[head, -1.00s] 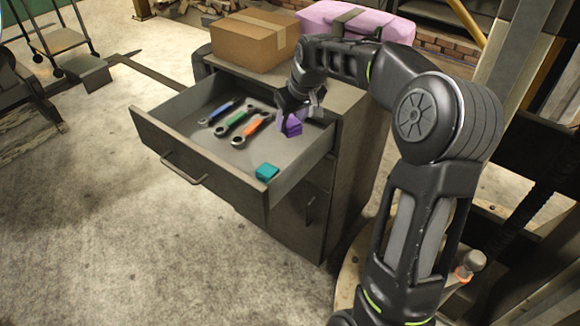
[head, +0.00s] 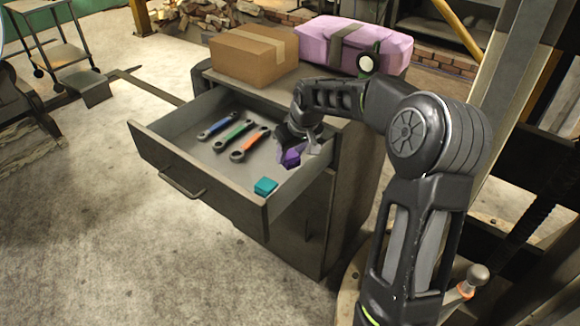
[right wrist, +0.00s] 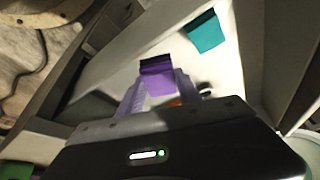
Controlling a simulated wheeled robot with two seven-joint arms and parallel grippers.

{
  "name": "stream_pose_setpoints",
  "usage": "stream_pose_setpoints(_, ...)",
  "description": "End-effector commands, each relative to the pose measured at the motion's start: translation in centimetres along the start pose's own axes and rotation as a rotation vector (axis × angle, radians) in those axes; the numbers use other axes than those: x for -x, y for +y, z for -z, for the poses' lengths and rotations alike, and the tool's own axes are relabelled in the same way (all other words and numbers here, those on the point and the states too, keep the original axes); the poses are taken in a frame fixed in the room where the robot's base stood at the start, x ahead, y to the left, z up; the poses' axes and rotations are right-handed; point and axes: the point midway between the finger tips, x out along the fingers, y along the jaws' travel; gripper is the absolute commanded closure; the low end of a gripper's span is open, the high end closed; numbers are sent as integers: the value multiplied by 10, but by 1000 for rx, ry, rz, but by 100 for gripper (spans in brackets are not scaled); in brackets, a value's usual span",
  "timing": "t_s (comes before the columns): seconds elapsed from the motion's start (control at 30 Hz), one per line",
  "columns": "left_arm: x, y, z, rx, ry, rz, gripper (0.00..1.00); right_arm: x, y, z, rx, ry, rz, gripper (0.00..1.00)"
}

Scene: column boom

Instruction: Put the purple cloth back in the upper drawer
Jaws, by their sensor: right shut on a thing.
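The purple cloth (head: 291,158) is a small folded block. My right gripper (head: 296,150) is shut on it, inside the right part of the open upper drawer (head: 200,190). In the right wrist view the purple cloth (right wrist: 157,76) sits between the fingertips, over the pale drawer floor. I cannot tell whether it touches the floor. A teal folded cloth (head: 265,186) lies in the front right corner of the drawer; it also shows in the right wrist view (right wrist: 205,32). My left gripper is not in view.
Wrenches with blue (head: 217,126), green (head: 234,134) and orange (head: 250,143) handles lie in the drawer's left and middle. A cardboard box (head: 253,56) and a pink case (head: 355,46) stand at the cabinet's top and behind. The drawer walls surround the gripper.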

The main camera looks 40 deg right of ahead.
Motion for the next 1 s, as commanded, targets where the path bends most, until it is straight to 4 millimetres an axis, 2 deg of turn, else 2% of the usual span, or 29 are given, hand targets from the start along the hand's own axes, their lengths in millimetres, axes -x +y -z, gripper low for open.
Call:
stream_pose_setpoints(0.27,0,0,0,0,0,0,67,-5,0,-2,0,-2,0,97)
stream_pose_setpoints(0.57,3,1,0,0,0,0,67,-44,0,-19,1,-3,0,97)
stream_pose_setpoints(0.97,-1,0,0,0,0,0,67,-49,0,-21,1,0,0,97)
stream_pose_setpoints(1.0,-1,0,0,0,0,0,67,-50,0,-21,1,0,0,58)
